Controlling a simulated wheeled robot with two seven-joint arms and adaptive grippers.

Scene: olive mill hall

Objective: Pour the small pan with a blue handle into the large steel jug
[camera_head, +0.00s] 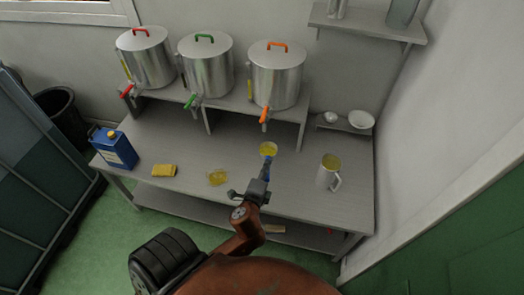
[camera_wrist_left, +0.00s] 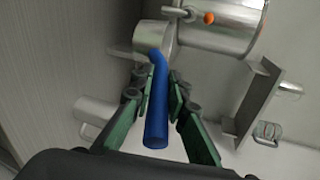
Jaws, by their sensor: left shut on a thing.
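The small pan (camera_head: 268,149) holds yellow liquid and is in front of the orange-tapped vat. Its blue handle (camera_wrist_left: 157,100) is between the fingers of my left gripper (camera_head: 257,189), which is shut on it. In the left wrist view, the pan's steel side (camera_wrist_left: 155,38) shows beyond the handle. My right gripper is not in view.
The steel table (camera_head: 190,145) carries a blue can (camera_head: 115,148), a yellow sponge (camera_head: 164,170) and a yellow patch or dish (camera_head: 217,178). Several vats with taps, one orange-handled (camera_head: 277,75), stand on a raised shelf behind. Bowls (camera_head: 361,120) sit at the back right.

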